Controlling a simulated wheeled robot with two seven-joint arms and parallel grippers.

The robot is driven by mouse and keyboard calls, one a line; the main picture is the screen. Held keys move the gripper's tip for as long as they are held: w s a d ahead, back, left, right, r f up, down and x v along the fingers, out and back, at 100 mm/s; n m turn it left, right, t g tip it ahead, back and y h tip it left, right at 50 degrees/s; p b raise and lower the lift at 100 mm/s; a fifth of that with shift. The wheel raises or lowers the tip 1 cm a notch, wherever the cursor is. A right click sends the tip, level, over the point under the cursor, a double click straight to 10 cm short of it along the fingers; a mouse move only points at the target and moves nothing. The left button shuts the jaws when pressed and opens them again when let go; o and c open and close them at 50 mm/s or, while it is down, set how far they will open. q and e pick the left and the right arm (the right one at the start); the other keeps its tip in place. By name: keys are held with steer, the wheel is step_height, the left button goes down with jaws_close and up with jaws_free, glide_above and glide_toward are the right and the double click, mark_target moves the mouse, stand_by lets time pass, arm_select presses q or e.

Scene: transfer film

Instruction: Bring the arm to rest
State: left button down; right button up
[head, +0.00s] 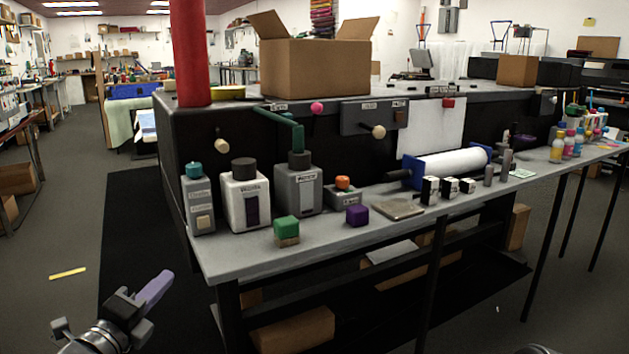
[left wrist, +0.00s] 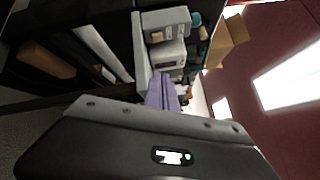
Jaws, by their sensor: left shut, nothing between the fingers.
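My left gripper (head: 158,287) is at the lower left of the head view, in front of and to the left of the table's near left corner. Its purple fingers are shut together with nothing between them, and they touch nothing that I can see. The fingers also show in the left wrist view (left wrist: 162,94), pointing toward the table and its grey and white boxes. My right gripper is not in view.
The grey table (head: 262,258) holds a white box (head: 233,205), a green block (head: 286,228), a purple block (head: 357,215) and a film roll (head: 450,164). A cardboard box (head: 318,68) stands behind. Free floor lies left, with a yellow strip (head: 68,273).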

arm_select(q)
steer(key=s+d+f+n+g+y, duration=0.1)
steer(key=s+d+f+n+g, duration=0.15)
steer(key=f+n, duration=0.7)
steer(key=s+d+f+n+g, duration=0.1)
steer(key=d+f+n+g, duration=0.15)
steer(key=f+n, duration=0.65)
steer(key=s+d+f+n+g+y, duration=0.1)
steer(key=f+n+g, duration=0.3)
steer(key=f, duration=1)
steer(key=s+d+f+n+g+h, duration=0.1)
steer(key=s+d+f+n+g, duration=0.15)
steer(key=s+d+f, duration=0.45)
steer(key=s+d+f+n+g, duration=0.1)
steer(key=s+d+f+g, duration=0.2)
steer(key=s+f, duration=0.45)
steer(key=s+d+f+n+g+h, duration=0.1)
steer(key=s+d+f+g, duration=0.3)
steer(key=s, duration=0.6)
step_height(320, 180, up, 19)
steer(key=t+p, duration=0.1)
steer(key=p, duration=1.8)
steer(key=shift+w+d+r+p, duration=0.15)
steer(key=shift+w+d+p, duration=0.15)
steer(key=shift+p, duration=0.1)
